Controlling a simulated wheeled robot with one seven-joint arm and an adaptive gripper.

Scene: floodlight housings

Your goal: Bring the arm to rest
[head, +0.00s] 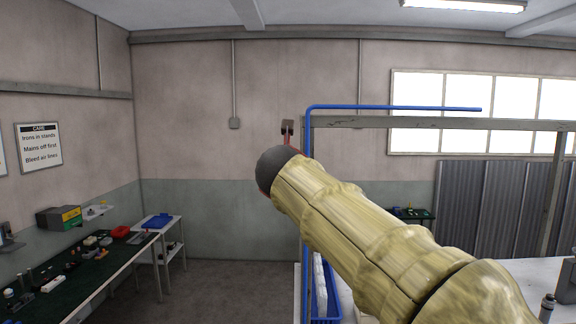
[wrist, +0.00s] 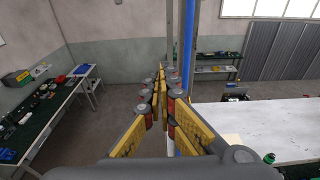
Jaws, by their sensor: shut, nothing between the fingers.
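My arm is raised in front of the head camera, in a pale yellow sleeve that hides part of the white table. My gripper (head: 287,128) shows only as a small tip past the dark round end of the arm, high up near the frame post. In the wrist view my gripper (wrist: 168,76) points away with its yellow and dark fingers closed together. Nothing shows between the fingers.
A blue pipe (head: 390,107) runs along a grey overhead frame (head: 450,123), very near my gripper in the picture. A white table (wrist: 265,118) lies at right. A green-topped bench (head: 88,262) with several parts stands at left. A blue bin (head: 322,300) is partly hidden. Floor (head: 225,285) between is clear.

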